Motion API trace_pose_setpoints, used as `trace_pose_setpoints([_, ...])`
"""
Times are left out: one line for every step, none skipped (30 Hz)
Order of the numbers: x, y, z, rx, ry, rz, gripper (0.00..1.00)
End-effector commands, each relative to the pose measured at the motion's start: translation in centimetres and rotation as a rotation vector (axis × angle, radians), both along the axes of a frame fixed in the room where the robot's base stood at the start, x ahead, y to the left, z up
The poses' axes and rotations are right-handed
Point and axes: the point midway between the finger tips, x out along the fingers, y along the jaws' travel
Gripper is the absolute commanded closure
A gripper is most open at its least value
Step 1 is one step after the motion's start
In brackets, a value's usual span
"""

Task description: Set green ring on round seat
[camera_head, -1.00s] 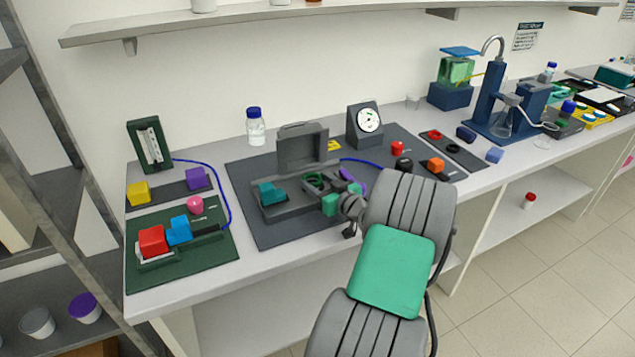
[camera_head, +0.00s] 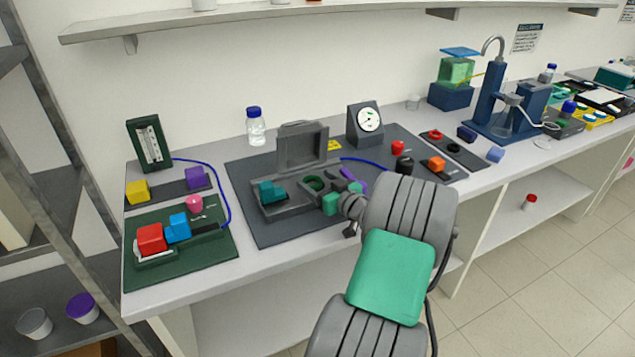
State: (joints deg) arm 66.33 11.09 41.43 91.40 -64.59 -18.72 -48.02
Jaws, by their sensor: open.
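The dark green ring (camera_head: 315,183) lies in the grey rig with the raised lid (camera_head: 302,148), near the middle of the dark mat. It appears to rest on a round place there, but the seat under it is too small to make out. My gripper (camera_head: 342,194), with green fingertips, is open just right of the ring and low over the rig's right side. The fingers look apart from the ring and hold nothing that I can see. My wrist hides part of the mat's right front.
A teal block (camera_head: 271,192) sits at the rig's left. A purple piece (camera_head: 357,187) lies just beyond my gripper. A dial gauge (camera_head: 366,121) and a bottle (camera_head: 255,127) stand behind. A green board (camera_head: 181,250) with coloured blocks is at the left.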

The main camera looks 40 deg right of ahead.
Motion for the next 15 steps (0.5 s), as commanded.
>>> trace_pose_setpoints([-0.3,0.4,-1.9,0.023,0.024,-0.003,0.26])
trace_pose_setpoints([-0.3,0.4,-1.9,0.023,0.024,-0.003,0.26])
trace_pose_setpoints([-0.3,0.4,-2.0,0.023,0.024,-0.003,0.26])
trace_pose_setpoints([-0.3,0.4,-1.9,0.023,0.024,-0.003,0.26])
trace_pose_setpoints([-0.3,0.4,-1.8,0.023,0.024,-0.003,0.26])
trace_pose_setpoints([-0.3,0.4,-1.6,0.023,0.024,-0.003,0.26])
trace_pose_setpoints([-0.3,0.4,-1.3,0.023,0.024,-0.003,0.26])
trace_pose_setpoints([-0.3,0.4,-1.0,0.023,0.024,-0.002,0.26])
trace_pose_setpoints([-0.3,0.4,-0.5,0.023,0.024,-0.002,0.26])
trace_pose_setpoints([-0.3,0.4,0.0,0.023,0.024,-0.002,0.26])
trace_pose_setpoints([-0.6,0.3,0.0,0.023,0.025,-0.004,0.26])
trace_pose_setpoints([-1.8,0.3,-0.5,0.022,0.022,-0.008,0.26])
trace_pose_setpoints([-2.7,0.4,-0.4,0.021,0.021,-0.010,0.26])
trace_pose_setpoints([-3.5,0.5,-0.2,0.019,0.018,-0.010,0.26])
trace_pose_setpoints([-4.7,0.5,0.1,0.017,0.017,-0.009,0.26])
